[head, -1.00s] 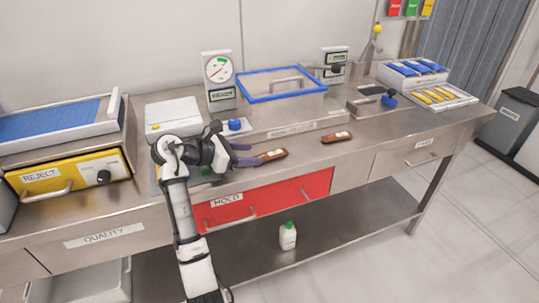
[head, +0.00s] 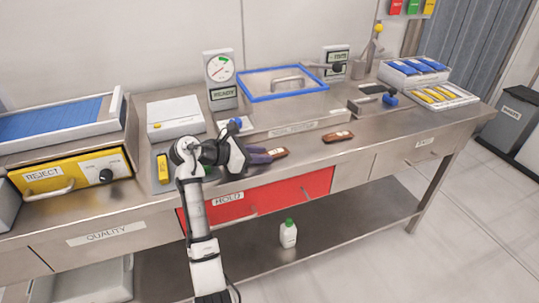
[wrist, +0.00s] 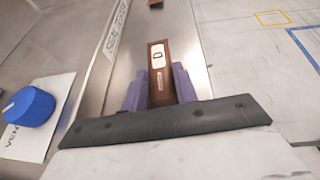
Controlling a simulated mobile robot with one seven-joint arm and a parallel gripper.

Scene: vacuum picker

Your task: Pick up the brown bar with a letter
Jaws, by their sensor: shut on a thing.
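A brown bar (wrist: 160,58) with a white label marked with a letter, which looks like a D, lies between the purple fingers in the wrist view. It also shows in the head view (head: 279,153), on the steel bench in front of the fingers. My gripper (wrist: 160,85) is shut on the bar, one finger on each long side. In the head view my gripper (head: 270,155) reaches the bar from the left. A second brown bar (head: 338,137) with a white label lies apart on the bench to the right.
A blue knob (wrist: 30,106) stands on a white plate beside the gripper. The red HOLD drawer front (head: 290,192) is below the bench edge.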

